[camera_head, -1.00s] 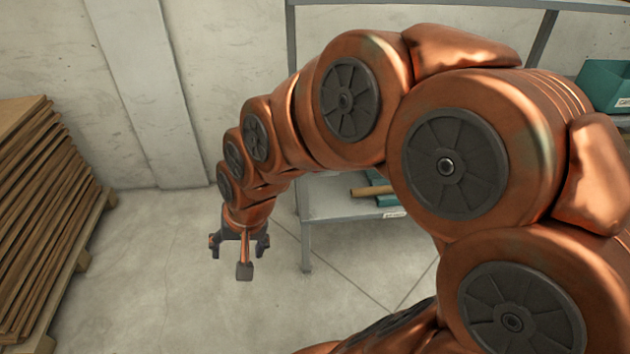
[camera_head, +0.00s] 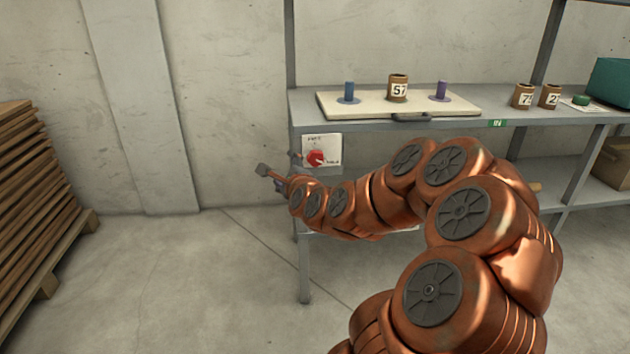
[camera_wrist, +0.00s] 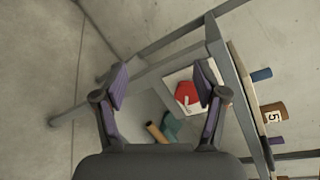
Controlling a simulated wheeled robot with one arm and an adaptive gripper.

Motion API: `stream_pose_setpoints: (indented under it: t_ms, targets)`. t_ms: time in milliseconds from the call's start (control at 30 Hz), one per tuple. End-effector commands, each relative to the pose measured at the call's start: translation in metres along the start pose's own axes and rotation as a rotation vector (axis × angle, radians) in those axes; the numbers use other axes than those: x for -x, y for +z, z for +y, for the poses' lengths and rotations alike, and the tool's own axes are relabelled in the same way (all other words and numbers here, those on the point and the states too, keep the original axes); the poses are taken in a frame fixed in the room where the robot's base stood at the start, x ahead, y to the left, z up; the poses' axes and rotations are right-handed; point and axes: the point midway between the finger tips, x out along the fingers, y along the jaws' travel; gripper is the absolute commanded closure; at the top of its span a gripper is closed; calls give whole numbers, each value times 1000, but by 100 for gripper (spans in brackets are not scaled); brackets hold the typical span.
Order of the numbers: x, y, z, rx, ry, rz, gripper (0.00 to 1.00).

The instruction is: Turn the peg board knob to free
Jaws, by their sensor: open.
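The red knob (camera_head: 316,157) sits on a white plate (camera_head: 325,142) at the left front of the shelf. A pale mark on it seems to point toward the right-hand label; the lettering is too small to read surely. In the wrist view the knob (camera_wrist: 186,97) shows just inside the right finger, apart from it. My gripper (camera_head: 292,165) is beside the plate's left edge in the head view. In the wrist view my gripper (camera_wrist: 160,82) is open and empty. The cream peg board (camera_head: 373,109) lies on the shelf above, with a blue peg (camera_head: 348,91) and a purple peg (camera_head: 441,90).
A numbered brown spool (camera_head: 397,88) stands on the board; two more spools (camera_head: 522,96) stand at right. The shelf's grey leg (camera_head: 304,265) is below the plate. A pallet of boards (camera_head: 35,200) is at far left. Floor between is clear.

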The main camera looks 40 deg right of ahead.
Motion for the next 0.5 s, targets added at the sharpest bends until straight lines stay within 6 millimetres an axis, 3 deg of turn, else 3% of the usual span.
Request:
stream_pose_setpoints:
  t_ms: [33, 200, 300, 500]
  targets:
    - [-6, -27, 4, -65, -54, 21, 29]
    - [-10, -73, -16, -223, -204, 57, 29]
    - [-10, -86, -23, -270, -250, 65, 29]
    - [-15, -91, -30, -288, -273, 67, 29]
